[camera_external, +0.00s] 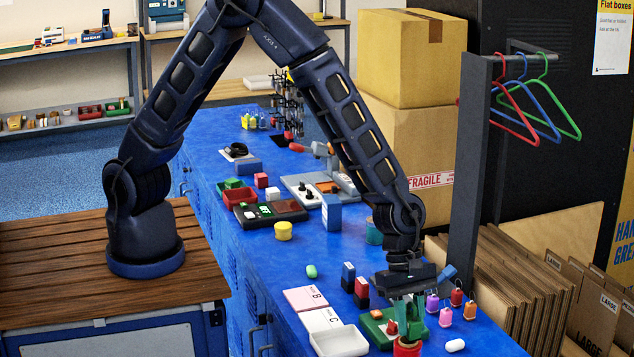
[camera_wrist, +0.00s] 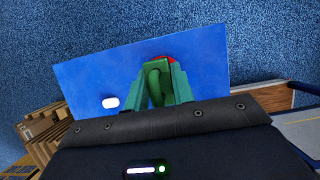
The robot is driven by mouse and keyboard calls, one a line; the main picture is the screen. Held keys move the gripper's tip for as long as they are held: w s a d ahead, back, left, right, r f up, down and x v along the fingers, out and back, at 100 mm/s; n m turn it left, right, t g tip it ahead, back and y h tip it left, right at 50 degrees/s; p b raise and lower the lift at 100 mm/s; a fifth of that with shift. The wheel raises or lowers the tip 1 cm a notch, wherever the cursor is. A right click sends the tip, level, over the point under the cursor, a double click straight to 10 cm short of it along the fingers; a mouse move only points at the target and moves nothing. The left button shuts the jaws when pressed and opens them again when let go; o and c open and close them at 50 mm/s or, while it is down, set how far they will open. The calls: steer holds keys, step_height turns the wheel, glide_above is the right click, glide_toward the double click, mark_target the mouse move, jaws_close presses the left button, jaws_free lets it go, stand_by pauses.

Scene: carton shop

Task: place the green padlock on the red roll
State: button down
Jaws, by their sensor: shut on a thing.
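The green padlock (camera_wrist: 157,82) is between the two green fingers of my gripper (camera_wrist: 159,92), which is shut on it, in the wrist view. In the external view my gripper (camera_external: 406,312) points down at the front end of the blue bench, and the padlock is hard to tell from the fingers. The red roll (camera_external: 407,349) is directly below the fingers at the bottom edge. In the wrist view only a red sliver of the roll (camera_wrist: 166,58) shows past the padlock. I cannot tell whether padlock and roll touch.
Several coloured padlocks, such as a purple one (camera_external: 432,302), stand right of my gripper. A green tray (camera_external: 378,326) and a white tray (camera_external: 340,341) lie to its left. A white capsule-shaped piece (camera_external: 455,345) lies to the right. A dark post (camera_external: 471,170) stands beside the bench.

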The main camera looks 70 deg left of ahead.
steer(key=shift+f, duration=0.45)
steer(key=shift+f, duration=0.15)
steer(key=c, duration=1.2)
jaws_free()
